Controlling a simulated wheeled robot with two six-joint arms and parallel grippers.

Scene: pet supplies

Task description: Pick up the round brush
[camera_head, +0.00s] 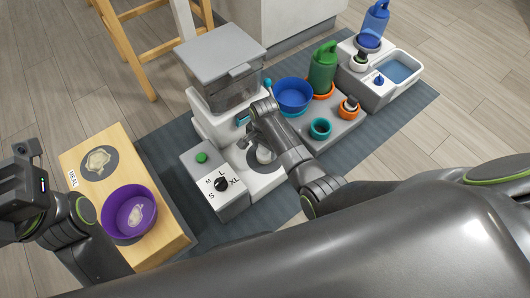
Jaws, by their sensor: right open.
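I cannot pick out the round brush for certain. Small teal parts show close to my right gripper (256,113), one at its left (242,120) and one just behind it (267,84); their shape is too small to tell. My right gripper is open, in front of the grey and white dispenser (217,97), and its wrist hides part of the dispenser's base. My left gripper (22,190) is at the left edge, away from the dispenser; its fingers are not clear.
A purple bowl (113,222) sits on a wooden board (165,205) marked MEAL. A size-dial panel (205,185) adjoins the dispenser. A blue bowl (293,95), a green bottle (323,72), a teal cup (320,128) and a water basin (398,73) stand right. A stool (122,50) is behind.

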